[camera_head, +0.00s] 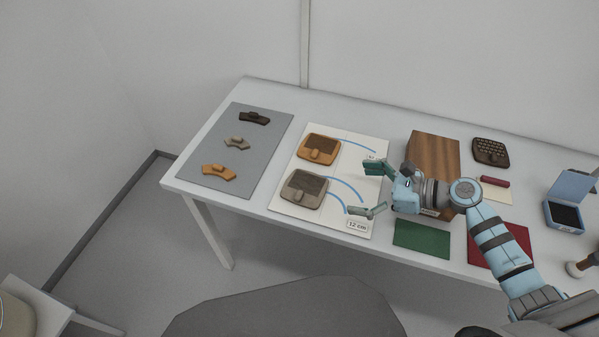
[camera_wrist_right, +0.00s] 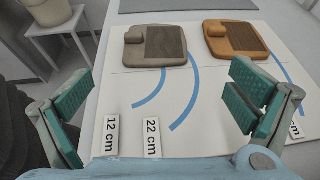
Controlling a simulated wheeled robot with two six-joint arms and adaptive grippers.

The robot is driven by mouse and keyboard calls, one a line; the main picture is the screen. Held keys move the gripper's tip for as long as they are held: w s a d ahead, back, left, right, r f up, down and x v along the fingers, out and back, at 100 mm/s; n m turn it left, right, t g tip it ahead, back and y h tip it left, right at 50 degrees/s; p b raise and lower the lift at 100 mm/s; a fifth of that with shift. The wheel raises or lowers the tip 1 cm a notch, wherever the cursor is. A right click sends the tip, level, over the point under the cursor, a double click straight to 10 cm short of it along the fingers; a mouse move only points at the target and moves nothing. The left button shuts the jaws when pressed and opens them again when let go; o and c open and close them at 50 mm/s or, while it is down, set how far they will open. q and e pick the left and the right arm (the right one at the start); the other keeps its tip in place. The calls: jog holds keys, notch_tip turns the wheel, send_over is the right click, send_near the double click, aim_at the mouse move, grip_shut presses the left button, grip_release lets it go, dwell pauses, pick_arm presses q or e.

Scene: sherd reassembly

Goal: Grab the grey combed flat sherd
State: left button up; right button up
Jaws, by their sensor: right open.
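The grey combed flat sherd (camera_head: 303,190) lies on a white board (camera_head: 340,226), left of my right gripper. It is a squarish grey-brown piece with a darker textured panel and a raised lump near one corner. In the right wrist view the same grey sherd (camera_wrist_right: 160,45) lies at the top, beyond the fingertips. My right gripper (camera_head: 371,189) is open and empty above the board's right part. Its green-padded fingers show wide apart in the right wrist view (camera_wrist_right: 160,95). The left gripper is not in view.
An orange sherd (camera_head: 319,150) lies beside the grey one, farther back. A grey mat (camera_head: 222,195) holds three small curved sherds. A wooden block (camera_head: 433,151), a dark sherd (camera_head: 490,151), a green mat (camera_head: 421,239) and a blue box (camera_head: 565,212) are to the right.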

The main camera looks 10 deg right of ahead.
jog(key=b, duration=0.2)
send_near(295, 183)
jog(key=b+x, duration=0.1)
jog(key=x, duration=0.4)
jog(key=shift+b, duration=0.35)
jog(key=shift+a, duration=0.2)
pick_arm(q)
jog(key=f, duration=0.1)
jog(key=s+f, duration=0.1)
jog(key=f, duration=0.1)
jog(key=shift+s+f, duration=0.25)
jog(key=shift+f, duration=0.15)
pick_arm(e)
jog(key=c, duration=1.1)
